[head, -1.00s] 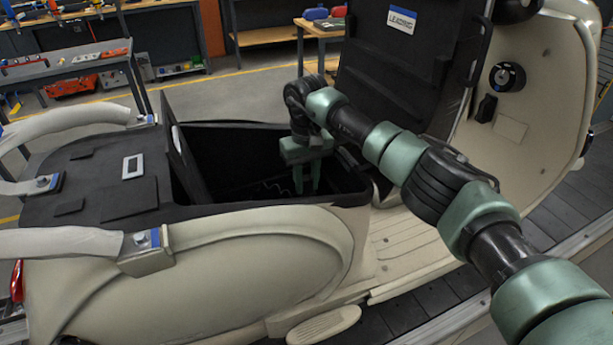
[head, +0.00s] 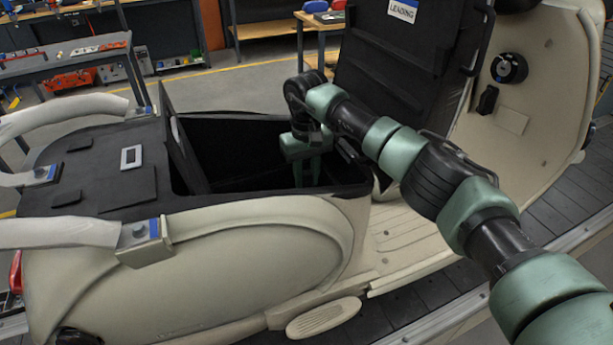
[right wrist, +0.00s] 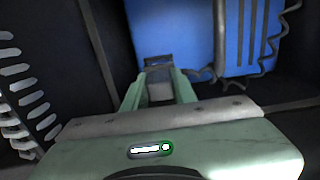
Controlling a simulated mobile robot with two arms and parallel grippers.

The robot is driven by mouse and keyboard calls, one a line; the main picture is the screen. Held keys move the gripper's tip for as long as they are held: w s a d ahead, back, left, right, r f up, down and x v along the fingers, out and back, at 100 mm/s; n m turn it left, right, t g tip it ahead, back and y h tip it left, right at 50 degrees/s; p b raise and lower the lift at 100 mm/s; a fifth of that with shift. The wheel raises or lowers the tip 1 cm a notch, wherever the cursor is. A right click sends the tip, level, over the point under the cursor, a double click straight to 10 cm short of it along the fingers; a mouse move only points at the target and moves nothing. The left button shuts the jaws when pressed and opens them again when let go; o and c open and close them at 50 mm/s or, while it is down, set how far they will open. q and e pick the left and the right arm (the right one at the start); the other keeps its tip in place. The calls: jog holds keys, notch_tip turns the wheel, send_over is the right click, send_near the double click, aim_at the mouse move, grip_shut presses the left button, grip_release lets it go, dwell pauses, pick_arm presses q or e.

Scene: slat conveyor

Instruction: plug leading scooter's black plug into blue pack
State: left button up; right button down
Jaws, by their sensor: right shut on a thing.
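The leading scooter (head: 250,255) is cream, with its black lid (head: 395,75) raised and labelled "LEADING". My right gripper (head: 307,175) reaches down into its dark open compartment. In the right wrist view my right gripper (right wrist: 160,75) is shut on the black plug (right wrist: 158,61), which is mostly hidden between the green fingers. The blue pack (right wrist: 172,30) stands just beyond the fingertips. A dark cable (right wrist: 205,74) runs from the plug to the right, across the pack's face. Whether the plug touches the pack cannot be told. My left gripper is out of view.
The compartment's black walls (head: 262,198) stand close around my right gripper. White padded arms (head: 60,233) hold the scooter's rear at the left. Workbenches stand behind.

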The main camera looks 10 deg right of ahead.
jog(key=shift+f+b, duration=0.75)
jog(key=shift+f, duration=0.25)
jog(key=c, duration=1.1)
grip_release()
jog(key=shift+o, duration=0.2)
notch_tip(320, 180, up, 7)
jog(key=shift+f+b, duration=0.15)
jog(key=shift+b, duration=0.5)
jog(key=shift+r, duration=0.55)
jog(key=shift+r, duration=0.15)
